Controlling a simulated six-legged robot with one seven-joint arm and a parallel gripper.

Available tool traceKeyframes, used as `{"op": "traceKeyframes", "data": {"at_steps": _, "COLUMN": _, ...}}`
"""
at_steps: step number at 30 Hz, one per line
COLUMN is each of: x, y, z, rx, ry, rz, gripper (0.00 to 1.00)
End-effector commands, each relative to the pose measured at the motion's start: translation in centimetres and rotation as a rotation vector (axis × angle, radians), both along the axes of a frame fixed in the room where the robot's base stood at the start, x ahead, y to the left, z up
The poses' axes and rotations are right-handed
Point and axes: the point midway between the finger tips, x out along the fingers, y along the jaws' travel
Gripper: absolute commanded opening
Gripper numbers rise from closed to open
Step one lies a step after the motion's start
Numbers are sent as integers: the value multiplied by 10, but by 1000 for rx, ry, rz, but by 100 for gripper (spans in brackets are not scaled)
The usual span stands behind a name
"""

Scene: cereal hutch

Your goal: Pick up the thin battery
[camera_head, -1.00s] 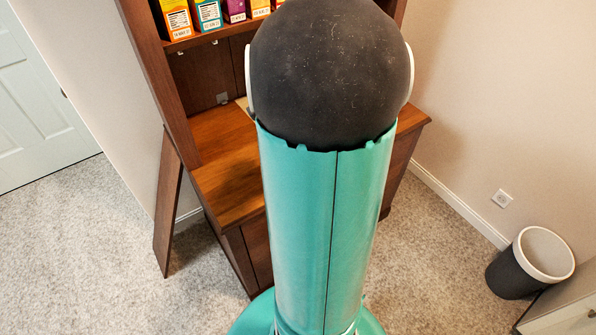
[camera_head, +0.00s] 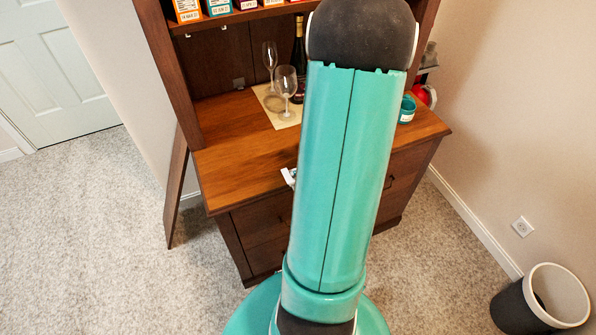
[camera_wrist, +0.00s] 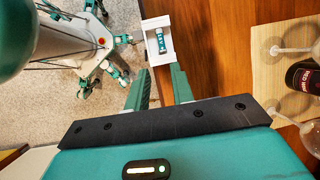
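The thin battery (camera_wrist: 161,40) is a small cylinder with a teal and white label, lying in a white holder (camera_wrist: 148,23) in the wrist view. The holder sits at the front edge of the wooden counter (camera_wrist: 212,45). In the head view the white holder (camera_head: 287,175) shows partly beside my arm, and the battery cannot be made out there. My gripper (camera_wrist: 160,68) is open and empty in the wrist view. Its two fingertips point toward the holder, one toward each side, with the battery ahead between them. My arm hides the gripper in the head view.
Two wine glasses (camera_head: 287,84) and a dark bottle (camera_head: 299,60) stand on or near a pale mat (camera_head: 284,121) to the right of the holder in the wrist view. A teal jar (camera_head: 407,109) stands at the counter's right. Boxes fill the shelf above. The counter's left part is clear.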

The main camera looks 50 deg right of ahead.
Motion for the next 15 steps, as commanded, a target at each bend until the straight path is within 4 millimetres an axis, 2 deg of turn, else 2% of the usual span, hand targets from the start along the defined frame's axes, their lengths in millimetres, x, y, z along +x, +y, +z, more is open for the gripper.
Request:
{"op": "traceKeyframes", "data": {"at_steps": 9, "x": 16, "y": 19, "z": -53, "rx": 5, "ry": 3, "rz": -5, "gripper": 24}}
{"op": "traceKeyframes", "data": {"at_steps": 15, "x": 23, "y": 25, "z": -73, "rx": 1, "ry": 0, "rz": -4, "gripper": 24}}
